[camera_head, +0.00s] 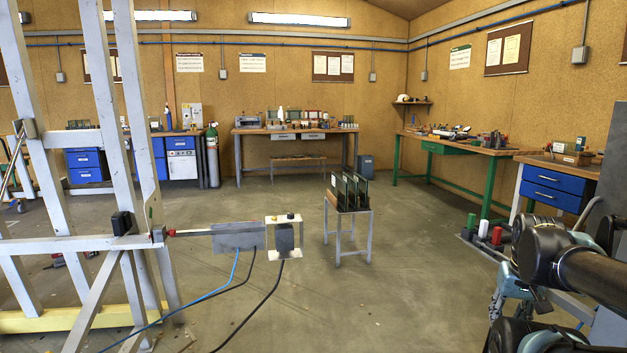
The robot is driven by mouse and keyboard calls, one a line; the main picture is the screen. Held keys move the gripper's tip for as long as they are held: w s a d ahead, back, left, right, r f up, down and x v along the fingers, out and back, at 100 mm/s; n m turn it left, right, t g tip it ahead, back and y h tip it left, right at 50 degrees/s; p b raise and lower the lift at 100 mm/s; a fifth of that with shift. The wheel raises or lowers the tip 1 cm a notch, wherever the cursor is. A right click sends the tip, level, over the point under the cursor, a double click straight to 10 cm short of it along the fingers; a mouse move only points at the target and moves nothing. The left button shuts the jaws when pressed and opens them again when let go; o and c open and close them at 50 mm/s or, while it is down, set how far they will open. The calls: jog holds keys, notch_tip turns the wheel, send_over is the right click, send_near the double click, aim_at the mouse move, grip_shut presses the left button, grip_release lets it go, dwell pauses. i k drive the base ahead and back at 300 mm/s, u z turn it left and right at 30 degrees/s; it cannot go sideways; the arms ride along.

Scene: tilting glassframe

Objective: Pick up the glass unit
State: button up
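Several upright dark-edged glass units (349,190) stand side by side in a dark wooden rack on a small grey stand (347,219), near the middle of the head view. They overlap each other, so their faces are partly hidden. Parts of my dark arm fill the lower right corner, well apart from the stand. I cannot make out my gripper's fingers in this view.
A white tilting frame (124,180) stands on the left, with a grey actuator (238,237) reaching out from it. Cables trail over the floor. Workbenches line the back (297,130) and right (465,148). Open floor surrounds the stand, with coloured cylinders (484,228) to its right.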

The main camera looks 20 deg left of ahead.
aim_at(339, 187)
jog(key=u, duration=0.5)
jog(key=i, duration=2.75)
jog(key=z, duration=0.45)
jog(key=i, duration=3.15)
